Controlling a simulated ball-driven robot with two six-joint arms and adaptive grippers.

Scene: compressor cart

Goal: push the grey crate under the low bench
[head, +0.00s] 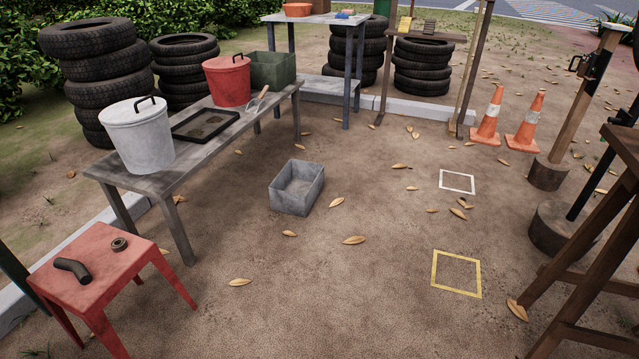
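The grey crate (292,203) sits upright on the bare ground in the middle of the head view. It is open at the top and looks empty. The low bench (182,165) is a long grey bench to the left of the crate, running from near left to far right. The crate stands apart from the bench, in front of its right side. The ground under the bench looks clear where it shows. Neither of my grippers shows in this view.
On the bench are a white lidded bucket (138,137), a black-framed tray (228,118), a red bucket (228,82) and a green bin (272,71). A red stool (85,283) stands near left. Open ground with leaves surrounds the crate. Two cones (488,118) stand at right.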

